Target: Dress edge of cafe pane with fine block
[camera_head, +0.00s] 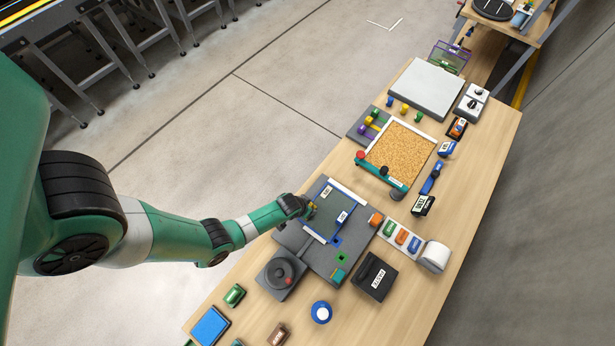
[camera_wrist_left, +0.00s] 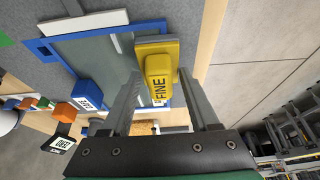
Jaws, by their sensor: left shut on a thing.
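In the left wrist view a yellow block (camera_wrist_left: 160,72) marked FINE, with a grey layer along its far side, sits between the fingers of my left gripper (camera_wrist_left: 162,85), which is shut on it. The grey-green glass pane (camera_wrist_left: 108,48) lies flat below, bordered by blue strips. The block is over the pane's side edge; I cannot tell whether they touch. In the head view the pane (camera_head: 327,217) lies on a dark grey bench fixture (camera_head: 287,238), and my left gripper (camera_head: 307,207) is at its left edge. A small blue labelled piece (camera_wrist_left: 87,94) rests on the pane. My right gripper is out of view.
A round dark knob unit (camera_head: 279,274) stands near the fixture's lower left. A black labelled box (camera_head: 374,278) and a white strip with coloured blocks (camera_head: 387,222) lie to its right. A cork-coloured tray (camera_head: 402,150) lies beyond. Bare wood (camera_head: 400,315) shows at the lower right.

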